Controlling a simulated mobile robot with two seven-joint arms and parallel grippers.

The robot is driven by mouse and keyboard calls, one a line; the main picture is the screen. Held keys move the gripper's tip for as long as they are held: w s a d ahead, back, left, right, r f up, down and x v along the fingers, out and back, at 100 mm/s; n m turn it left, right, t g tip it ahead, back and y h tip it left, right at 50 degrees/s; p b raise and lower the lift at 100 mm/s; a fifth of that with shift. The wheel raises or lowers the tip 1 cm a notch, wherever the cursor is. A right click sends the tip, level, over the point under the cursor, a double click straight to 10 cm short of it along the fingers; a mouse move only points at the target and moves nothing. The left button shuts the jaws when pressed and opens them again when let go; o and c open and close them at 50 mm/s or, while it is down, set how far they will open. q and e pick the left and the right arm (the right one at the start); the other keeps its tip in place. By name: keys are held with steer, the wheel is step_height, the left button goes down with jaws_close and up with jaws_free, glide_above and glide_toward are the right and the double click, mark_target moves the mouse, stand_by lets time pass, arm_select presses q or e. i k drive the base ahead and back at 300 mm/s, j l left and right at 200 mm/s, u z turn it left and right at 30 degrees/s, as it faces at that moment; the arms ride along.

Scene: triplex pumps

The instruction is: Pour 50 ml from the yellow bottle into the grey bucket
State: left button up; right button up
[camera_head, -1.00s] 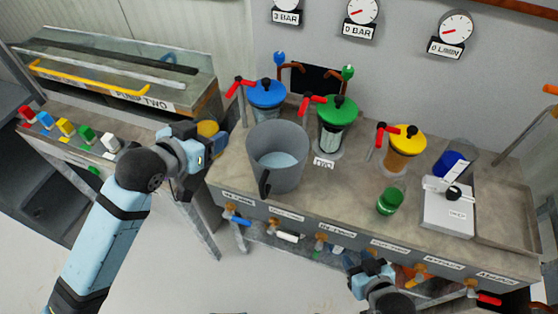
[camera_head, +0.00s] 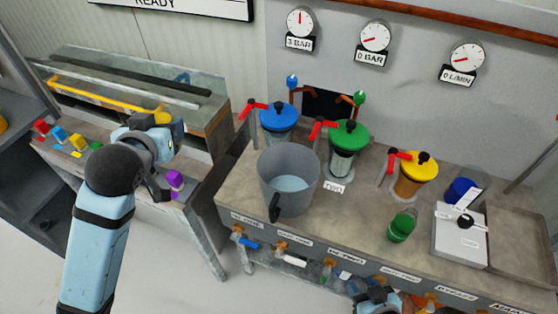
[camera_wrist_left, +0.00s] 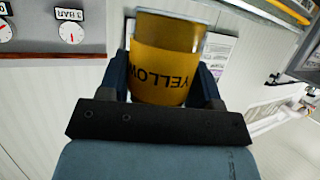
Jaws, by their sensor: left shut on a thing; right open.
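My left gripper (camera_head: 158,132) is shut on the yellow bottle (camera_head: 162,117), left of the bucket and above the left bench. The grey bucket (camera_head: 287,175) stands upright on the middle bench with pale liquid inside, apart from the bottle. My right gripper (camera_head: 375,298) is open, low in front of the bench at the bottom edge, partly cut off.
Blue (camera_head: 277,118), green (camera_head: 348,135) and yellow-lidded (camera_head: 417,170) vessels with red handles stand behind and right of the bucket. Coloured blocks (camera_head: 75,138) and a purple block (camera_head: 175,180) stand on the left bench.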

mark_target(288, 173)
steer(key=i+j, duration=0.1)
steer(key=j, duration=0.4)
steer(key=i+j, duration=0.1)
steer(key=j, duration=0.4)
steer(key=i+j, duration=0.1)
steer(key=j, duration=0.45)
steer(key=j+z, duration=0.25)
steer(key=z, duration=1.55)
